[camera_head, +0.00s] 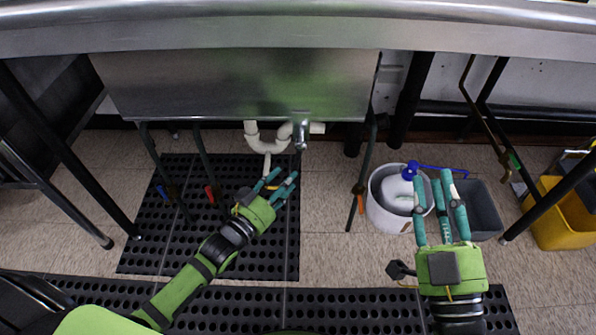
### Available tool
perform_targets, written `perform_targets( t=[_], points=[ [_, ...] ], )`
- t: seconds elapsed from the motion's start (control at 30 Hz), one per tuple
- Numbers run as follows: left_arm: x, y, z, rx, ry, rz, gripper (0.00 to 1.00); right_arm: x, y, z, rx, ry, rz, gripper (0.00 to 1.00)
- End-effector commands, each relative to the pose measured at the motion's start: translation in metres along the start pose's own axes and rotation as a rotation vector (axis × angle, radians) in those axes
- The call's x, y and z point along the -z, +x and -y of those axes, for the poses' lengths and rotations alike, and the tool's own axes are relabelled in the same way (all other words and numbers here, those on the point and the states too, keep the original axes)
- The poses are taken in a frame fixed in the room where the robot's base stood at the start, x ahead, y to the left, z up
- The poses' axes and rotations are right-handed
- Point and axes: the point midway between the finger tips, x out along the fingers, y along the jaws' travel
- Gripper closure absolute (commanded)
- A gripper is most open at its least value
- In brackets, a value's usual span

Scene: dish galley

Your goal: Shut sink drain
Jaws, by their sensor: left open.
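The underside of a steel sink basin (235,85) spans the upper middle of the head view. A metal drain fitting (301,134) hangs below its front, right of centre, beside a white curved drain pipe (266,143). I cannot tell whether the drain is open or shut. My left gripper (281,181) is open and empty, below the drain fitting in the picture and apart from it. My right gripper (437,182) has its fingers spread, open and empty, in front of a white bucket (384,215).
A grey tub (483,212) and a yellow mop bucket (553,232) are at right. A black perforated mat (140,235) covers the floor at left. Dark table legs (60,150) flank the space.

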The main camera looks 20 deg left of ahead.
Motion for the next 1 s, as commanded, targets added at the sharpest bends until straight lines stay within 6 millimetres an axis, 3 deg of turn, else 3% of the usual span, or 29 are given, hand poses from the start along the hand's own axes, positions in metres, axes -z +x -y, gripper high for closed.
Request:
perform_targets(
  t=[0.3, 0.5, 0.93, 0.97, 1.0],
  points=[
    [-0.002, 0.036, 0.000, 0.000, 0.000, 0.000, 0.53, 0.062, -0.013, 0.016, 0.037, 0.003, -0.339, 0.70],
    [-0.002, 0.051, 0.000, 0.001, -0.001, 0.001, 0.53, 0.088, -0.025, 0.021, 0.052, 0.008, -0.489, 0.70],
    [-0.001, 0.057, 0.000, 0.000, -0.001, 0.002, 0.53, 0.099, -0.032, 0.023, 0.057, 0.011, -0.551, 0.70],
    [-0.001, 0.057, 0.000, 0.000, 0.000, 0.002, 0.57, 0.099, -0.032, 0.023, 0.057, 0.011, -0.550, 0.70],
    [-0.001, 0.057, 0.000, 0.000, 0.000, 0.002, 0.73, 0.099, -0.032, 0.023, 0.057, 0.011, -0.550, 0.70]
  ],
)
